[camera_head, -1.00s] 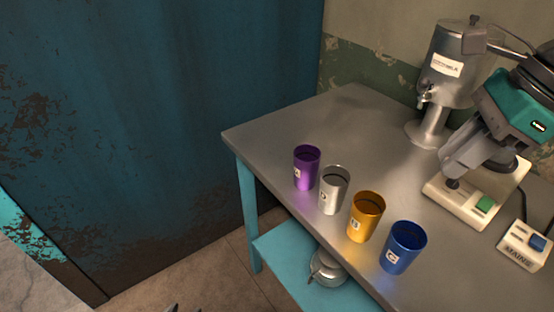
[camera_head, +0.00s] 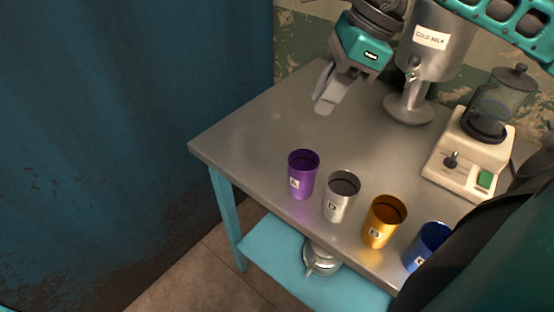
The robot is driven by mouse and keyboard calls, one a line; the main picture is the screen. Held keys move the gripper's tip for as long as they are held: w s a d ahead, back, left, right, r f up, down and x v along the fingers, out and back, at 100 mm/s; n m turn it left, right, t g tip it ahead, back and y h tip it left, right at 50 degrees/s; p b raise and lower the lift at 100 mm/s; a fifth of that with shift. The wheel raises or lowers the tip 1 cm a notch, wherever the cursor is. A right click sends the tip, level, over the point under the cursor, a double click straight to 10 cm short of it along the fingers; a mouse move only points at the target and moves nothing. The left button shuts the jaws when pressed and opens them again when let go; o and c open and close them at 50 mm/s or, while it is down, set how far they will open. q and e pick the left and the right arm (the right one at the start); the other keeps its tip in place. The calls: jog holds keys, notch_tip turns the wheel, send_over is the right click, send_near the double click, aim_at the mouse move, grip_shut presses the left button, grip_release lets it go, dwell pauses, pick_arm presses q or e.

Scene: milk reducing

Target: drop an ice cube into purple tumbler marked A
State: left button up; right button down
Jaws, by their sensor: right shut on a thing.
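The purple tumbler (camera_head: 303,174) stands upright on the metal table; its label looks like an A and its mouth is open. My right gripper (camera_head: 323,105) is above the table, up and slightly right of the purple tumbler in the head view, with its fingers pointing down. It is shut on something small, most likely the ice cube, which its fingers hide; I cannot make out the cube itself. My left gripper is not in view.
A silver tumbler (camera_head: 341,196), a gold tumbler (camera_head: 384,221) and a blue tumbler (camera_head: 428,246) stand in a row right of the purple one. The milk dispenser (camera_head: 433,50) and blender (camera_head: 478,145) stand behind. My arm covers the lower right. The table's left part is clear.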

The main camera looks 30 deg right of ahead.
jog(key=shift+w+a, duration=0.1)
jog(key=shift+w, duration=0.05)
jog(key=shift+f, duration=0.2)
notch_tip(320, 180, down, 6)
jog(key=b, duration=0.5)
jog(key=shift+r, duration=0.25)
jog(key=c, duration=1)
grip_release()
jog(key=shift+o, duration=0.2)
